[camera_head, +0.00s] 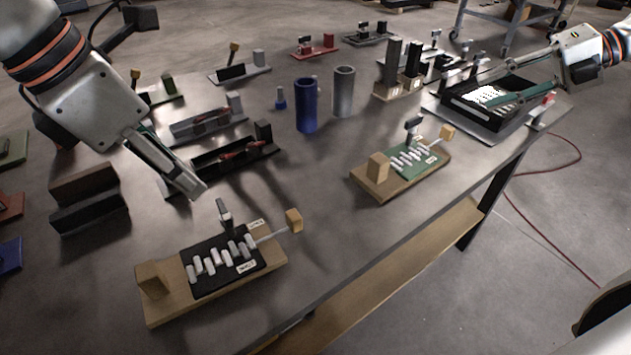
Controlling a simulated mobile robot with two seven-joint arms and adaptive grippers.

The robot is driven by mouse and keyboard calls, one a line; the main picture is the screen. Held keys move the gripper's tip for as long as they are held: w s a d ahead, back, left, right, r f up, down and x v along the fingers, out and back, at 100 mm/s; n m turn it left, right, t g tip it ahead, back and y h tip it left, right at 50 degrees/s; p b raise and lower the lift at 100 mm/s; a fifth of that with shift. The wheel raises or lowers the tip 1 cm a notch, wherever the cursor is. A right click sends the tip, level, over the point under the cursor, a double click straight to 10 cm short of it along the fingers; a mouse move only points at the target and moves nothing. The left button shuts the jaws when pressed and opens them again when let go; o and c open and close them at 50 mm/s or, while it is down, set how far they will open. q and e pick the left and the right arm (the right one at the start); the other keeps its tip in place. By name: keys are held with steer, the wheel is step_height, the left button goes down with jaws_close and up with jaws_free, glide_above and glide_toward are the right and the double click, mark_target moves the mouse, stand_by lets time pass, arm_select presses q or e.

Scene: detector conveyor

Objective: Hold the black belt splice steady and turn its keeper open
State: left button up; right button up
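The black belt splice (203,284) lies at the front left of the table. It has a wooden base, a black plate with a row of pale pegs, and wooden blocks at both ends. A small dark upright piece (224,211) stands at its far edge; I cannot tell whether this is the keeper. A thin rod runs to the wooden block at its right end (293,219). My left gripper (195,189) is above the table behind the splice, apart from it. My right gripper (488,92) is far off at the back right, over a black tray. The finger gaps are unclear.
A similar splice with a green plate (433,172) stands right of centre. A blue cylinder (306,105) and a grey cylinder (343,92) stand behind. The black tray (465,108) is at the back right. Several fixtures line the back. Table between the splices is clear.

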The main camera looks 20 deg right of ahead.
steer(key=s+a+r+n+g+y, duration=0.2)
steer(key=s+a+r+n, duration=0.1)
steer(key=a+r+n, duration=0.55)
steer(key=g+h, duration=0.5)
steer(key=h, duration=0.5)
glide_above(294, 215)
steer(key=f, duration=1)
steer(key=d+f, duration=0.1)
steer(key=f, duration=0.4)
steer(key=shift+w, duration=0.15)
steer(key=shift+a+f+t+h, duration=0.25)
steer(key=shift+a+t+h, duration=0.15)
steer(key=shift+a+h, duration=0.1)
steer(key=shift+f+m, duration=0.25)
steer(key=shift+f, duration=3.75)
